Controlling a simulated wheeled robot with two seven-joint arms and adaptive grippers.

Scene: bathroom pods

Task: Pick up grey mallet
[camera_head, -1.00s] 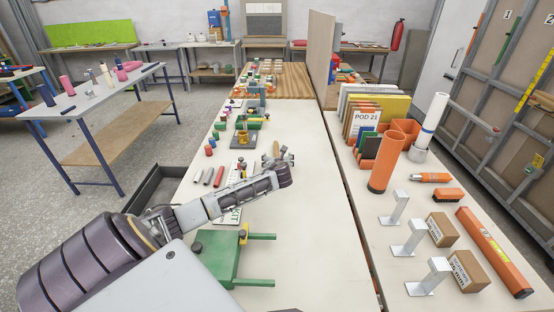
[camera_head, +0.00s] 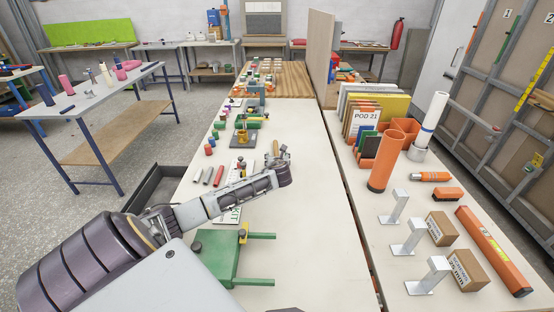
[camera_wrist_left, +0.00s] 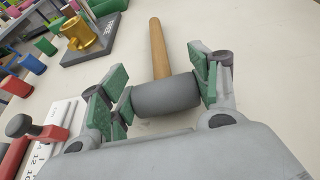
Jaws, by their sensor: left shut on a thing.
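The grey mallet has a dark grey cylindrical head (camera_wrist_left: 166,95) and a light wooden handle (camera_wrist_left: 158,48). In the left wrist view its head sits between the green pads of my left gripper (camera_wrist_left: 165,92), which is shut on it at both ends. The handle points away from the gripper. In the head view my left gripper (camera_head: 278,164) is over the white table, and the handle (camera_head: 276,147) shows just beyond it; the mallet head is mostly hidden there. I cannot tell whether the mallet touches the table. My right gripper is not in view.
A green fixture with rods (camera_head: 222,258) lies on the near table. A gold mug-like piece on a dark base (camera_wrist_left: 84,35) stands left of the mallet. A white printed board with a red part (camera_wrist_left: 48,135) is close to the gripper's left.

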